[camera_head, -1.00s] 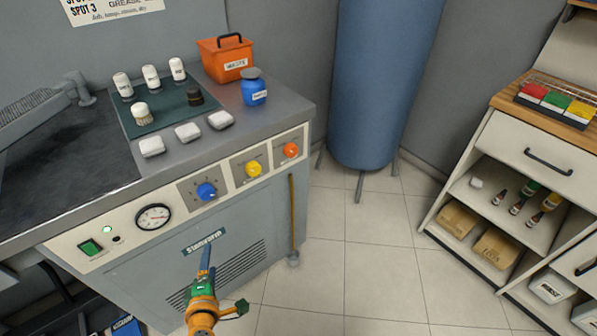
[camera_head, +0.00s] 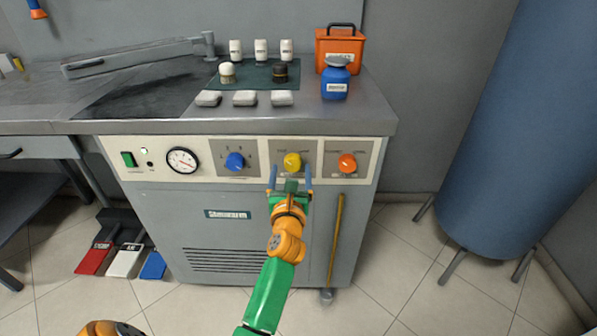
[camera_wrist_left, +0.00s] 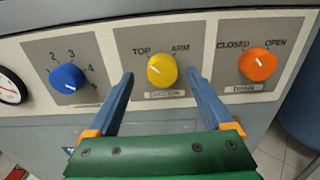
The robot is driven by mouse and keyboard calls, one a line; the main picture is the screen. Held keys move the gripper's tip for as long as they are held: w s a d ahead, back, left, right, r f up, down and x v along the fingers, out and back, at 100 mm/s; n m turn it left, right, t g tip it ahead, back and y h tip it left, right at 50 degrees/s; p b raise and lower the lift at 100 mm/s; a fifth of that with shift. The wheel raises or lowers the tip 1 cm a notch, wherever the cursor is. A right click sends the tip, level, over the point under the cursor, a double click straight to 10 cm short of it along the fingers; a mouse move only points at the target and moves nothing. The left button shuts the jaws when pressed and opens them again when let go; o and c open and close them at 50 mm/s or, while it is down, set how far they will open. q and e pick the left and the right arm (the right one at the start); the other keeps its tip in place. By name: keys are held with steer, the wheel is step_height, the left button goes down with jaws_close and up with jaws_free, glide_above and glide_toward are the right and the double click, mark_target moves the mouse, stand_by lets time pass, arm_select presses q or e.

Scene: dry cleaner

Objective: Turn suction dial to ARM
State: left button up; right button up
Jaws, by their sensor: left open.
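The suction dial is a yellow knob (camera_head: 292,162) on the front panel of the grey machine, between a blue and an orange knob. In the left wrist view the yellow dial (camera_wrist_left: 162,70) sits under the printed words TOP and ARM. Its small pale mark seems to lean toward TOP. My left gripper (camera_head: 290,178) is open in front of and slightly below the dial. In the left wrist view its blue fingers (camera_wrist_left: 160,80) stand on either side of the dial, with visible gaps and nothing held. My right gripper is not in view.
The blue numbered knob (camera_head: 235,162) is left of the dial, and the orange CLOSED/OPEN knob (camera_head: 347,163) is right. A pressure gauge (camera_head: 182,160) and green switch (camera_head: 128,159) are farther left. A yellow-handled stick (camera_head: 337,235) leans below. A blue tank (camera_head: 520,130) stands at right.

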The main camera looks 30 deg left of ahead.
arm_select(q)
steer(key=shift+w+a+f, duration=0.1)
steer(key=shift+w+a, duration=0.25)
steer(key=shift+w, duration=0.3)
steer(key=shift+w+a, duration=0.1)
steer(key=shift+w, duration=0.3)
jaws_close()
steer(key=shift+r+m+p, duration=0.2)
steer(key=shift+m+p, duration=0.95)
steer(key=shift+m, duration=0.55)
steer(key=m+p, duration=0.2)
steer(key=m, duration=0.2)
steer(key=m+p, duration=0.1)
steer(key=m, duration=0.2)
steer(key=m+p, duration=0.1)
steer(key=m, duration=0.1)
steer(key=shift+d+f+m+p, duration=0.2)
steer(key=shift+m+p, duration=0.2)
steer(key=shift+f+m+p, duration=0.15)
steer(key=shift+m+p, duration=0.55)
steer(key=shift+m, duration=1.9)
